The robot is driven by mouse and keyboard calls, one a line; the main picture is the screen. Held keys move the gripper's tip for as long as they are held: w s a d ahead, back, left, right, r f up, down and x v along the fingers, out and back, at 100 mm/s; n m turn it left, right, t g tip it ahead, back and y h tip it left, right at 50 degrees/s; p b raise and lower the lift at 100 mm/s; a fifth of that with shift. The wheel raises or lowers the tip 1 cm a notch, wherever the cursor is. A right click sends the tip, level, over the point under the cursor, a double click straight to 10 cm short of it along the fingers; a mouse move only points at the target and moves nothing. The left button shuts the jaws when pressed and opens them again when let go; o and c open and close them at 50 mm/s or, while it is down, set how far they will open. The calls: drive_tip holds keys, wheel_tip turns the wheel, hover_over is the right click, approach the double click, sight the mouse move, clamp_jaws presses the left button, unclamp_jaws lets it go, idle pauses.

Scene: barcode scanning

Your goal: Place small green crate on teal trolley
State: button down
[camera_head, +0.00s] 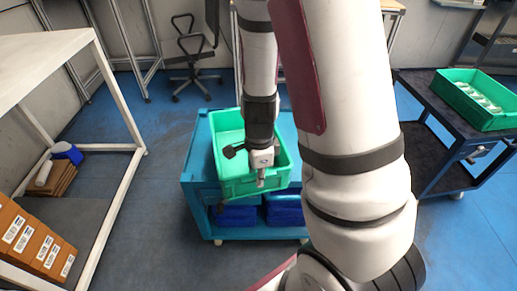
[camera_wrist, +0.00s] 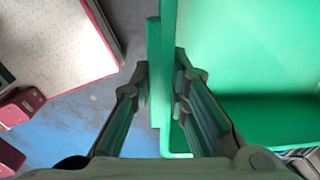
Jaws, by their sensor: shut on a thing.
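The small green crate (camera_head: 224,171) is over the top of the teal trolley (camera_head: 201,180) in the middle of the head view. Its near side covers part of the trolley's near edge. I cannot tell whether its base rests on the trolley. My gripper (camera_head: 261,182) points down at the crate's near side. In the wrist view my gripper (camera_wrist: 162,80) is shut on the crate's wall (camera_wrist: 154,60), one finger on each side. The crate's inside (camera_wrist: 250,50) looks empty in the part I see. My arm hides the crate's right back part.
A dark-topped cart (camera_head: 428,97) at the right bears another green crate (camera_head: 461,105) with pale items inside. A white-framed table (camera_head: 35,62) stands at the left, with cardboard boxes (camera_head: 25,237) below. Blue bins (camera_head: 236,215) sit on the trolley's lower shelf. A chair (camera_head: 190,60) stands behind.

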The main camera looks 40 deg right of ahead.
drive_tip(key=w+d+f+m+b, duration=0.1)
drive_tip(key=w+d, duration=0.2)
drive_tip(key=w+d+f+b, duration=0.1)
drive_tip(key=w+d, duration=0.2)
drive_tip(key=w, duration=0.1)
drive_tip(key=w+d+f+m+b, duration=0.1)
drive_tip(key=w+d+f, duration=0.1)
drive_tip(key=w+d, duration=0.1)
drive_tip(key=shift+w+d+m, duration=0.3)
drive_tip(key=shift+w+d, duration=0.05)
drive_tip(key=shift+w, duration=0.1)
drive_tip(key=shift+f+b, duration=0.45)
drive_tip(key=shift+f, duration=1.35)
drive_tip(key=c, duration=1.5)
unclamp_jaws()
drive_tip(key=shift+c, duration=0.2)
